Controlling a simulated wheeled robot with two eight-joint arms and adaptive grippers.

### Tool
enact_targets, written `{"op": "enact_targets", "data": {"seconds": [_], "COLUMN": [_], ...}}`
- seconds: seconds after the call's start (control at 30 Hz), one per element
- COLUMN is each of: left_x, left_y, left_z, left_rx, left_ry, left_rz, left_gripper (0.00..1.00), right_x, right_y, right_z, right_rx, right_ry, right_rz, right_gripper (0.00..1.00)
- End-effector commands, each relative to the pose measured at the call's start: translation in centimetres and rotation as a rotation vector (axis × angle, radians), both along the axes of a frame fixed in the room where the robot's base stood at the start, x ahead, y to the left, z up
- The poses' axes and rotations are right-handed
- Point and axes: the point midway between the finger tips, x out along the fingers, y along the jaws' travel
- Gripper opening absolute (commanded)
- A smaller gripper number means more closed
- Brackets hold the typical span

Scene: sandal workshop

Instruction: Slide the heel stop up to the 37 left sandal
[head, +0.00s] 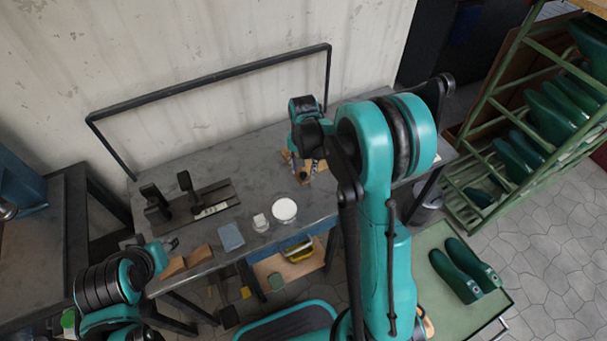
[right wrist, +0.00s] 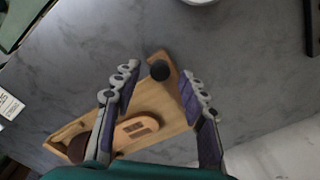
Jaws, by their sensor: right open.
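In the right wrist view a wooden board (right wrist: 165,107) lies on the grey bench. A tan sandal (right wrist: 138,126) with a dark brown strap rests on it, partly hidden by my gripper. The heel stop (right wrist: 174,76), a brown wooden block with a black knob, sits across the board's far end. Bare board shows between it and the sandal. My right gripper (right wrist: 160,88) is open, its fingers on either side of the stop. In the head view my right gripper (head: 304,165) is over the board. My left gripper (head: 171,244) is near the bench's front left; its jaws are unclear.
A black clamp fixture (head: 190,204) stands at the bench's left. A blue pad (head: 231,237), a white cup (head: 261,222) and a white round dish (head: 284,210) lie near the front edge. Brown wedges (head: 200,255) lie front left. A green rack (head: 490,130) stands right.

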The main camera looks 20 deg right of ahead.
Motion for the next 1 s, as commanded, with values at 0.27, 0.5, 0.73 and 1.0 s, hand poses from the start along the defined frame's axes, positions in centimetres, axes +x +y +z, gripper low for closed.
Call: {"op": "enact_targets", "data": {"seconds": [0.27,0.5,0.73,1.0], "left_x": [0.0,0.0,0.0,0.0], "left_y": [0.0,0.0,0.0,0.0], "left_z": [-0.6,-0.6,-0.6,-0.5], "left_rx": [0.0,0.0,0.0,0.0], "left_ry": [0.0,0.0,0.0,0.0], "left_rz": [0.0,0.0,0.0,0.0], "left_gripper": [0.4,0.4,0.4,0.4], "right_x": [0.0,0.0,0.0,0.3], "right_y": [0.0,0.0,0.0,-3.9], "right_z": [-1.6,-1.5,-1.5,-1.5], "right_rx": [0.0,0.0,-0.001,-0.002], "right_ry": [0.0,0.0,-0.001,-0.001], "right_rz": [0.001,0.001,0.001,-0.005], "right_gripper": [0.42,0.24,0.0,0.0]}}
